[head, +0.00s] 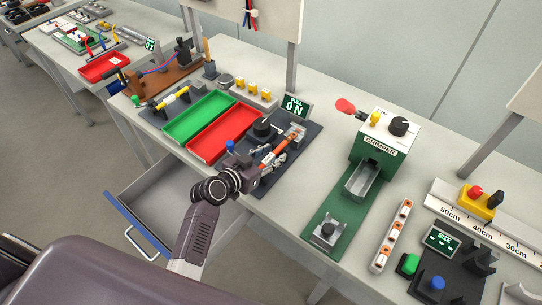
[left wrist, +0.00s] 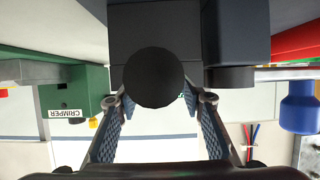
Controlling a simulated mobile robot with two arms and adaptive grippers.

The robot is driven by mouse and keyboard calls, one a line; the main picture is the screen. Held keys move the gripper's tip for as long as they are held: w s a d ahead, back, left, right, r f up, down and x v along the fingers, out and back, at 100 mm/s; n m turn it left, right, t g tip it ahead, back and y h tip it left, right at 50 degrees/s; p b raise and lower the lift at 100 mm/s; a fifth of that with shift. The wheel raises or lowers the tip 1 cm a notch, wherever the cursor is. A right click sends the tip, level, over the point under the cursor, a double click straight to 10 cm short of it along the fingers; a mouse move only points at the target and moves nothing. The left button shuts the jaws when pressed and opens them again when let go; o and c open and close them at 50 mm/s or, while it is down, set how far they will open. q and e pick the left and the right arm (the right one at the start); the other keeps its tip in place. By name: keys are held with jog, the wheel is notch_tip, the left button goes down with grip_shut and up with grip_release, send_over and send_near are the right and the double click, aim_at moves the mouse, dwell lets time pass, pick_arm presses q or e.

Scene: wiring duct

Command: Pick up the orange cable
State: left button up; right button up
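The orange cable (head: 277,146) lies on the dark pull-test fixture (head: 306,147), just right of the red tray. Its near end is close to my left gripper (head: 272,163), which reaches in low over the table's front edge. In the left wrist view, upside down, my left gripper (left wrist: 160,100) has its two blue-padded fingers spread wide. A round black part (left wrist: 154,77) shows between them; I cannot tell what it belongs to. No orange shows there. My right gripper is in neither view.
A red tray (head: 224,131) and green tray (head: 200,118) stand left of the fixture, a blue button (head: 230,146) at its front-left. The green crimper (head: 374,145) stands to the right. An open drawer (head: 143,222) juts out below the table's front.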

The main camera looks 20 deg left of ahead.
pick_arm(q)
grip_shut()
jog(key=shift+r, duration=0.15)
